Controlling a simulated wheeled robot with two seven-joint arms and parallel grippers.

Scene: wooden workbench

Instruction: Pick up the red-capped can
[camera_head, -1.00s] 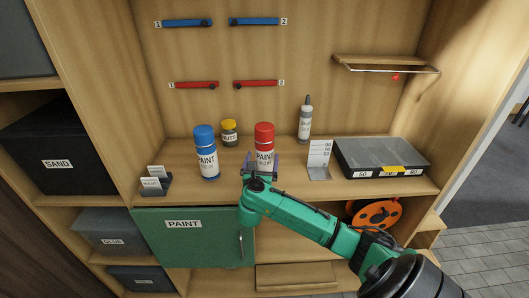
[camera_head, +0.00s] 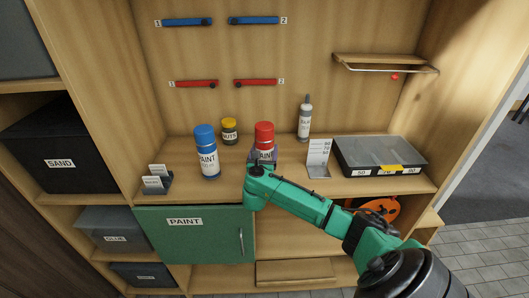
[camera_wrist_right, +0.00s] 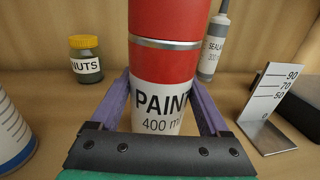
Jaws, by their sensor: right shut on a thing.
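The red-capped can (camera_head: 264,134) stands upright on the workbench shelf, with a white PAINT label; it also fills the middle of the right wrist view (camera_wrist_right: 166,65). My right gripper (camera_head: 263,157) is at the lower part of the can, its purple fingers (camera_wrist_right: 160,108) on either side of it. It is shut on the can. The can's base is partly hidden behind the gripper. My left gripper is not in view.
A blue-capped paint can (camera_head: 206,152) stands to the left, and a yellow-capped NUTS jar (camera_head: 229,132) behind. A sealant bottle (camera_head: 304,121), a marked metal stand (camera_head: 318,158) and a grey organizer case (camera_head: 380,156) stand to the right.

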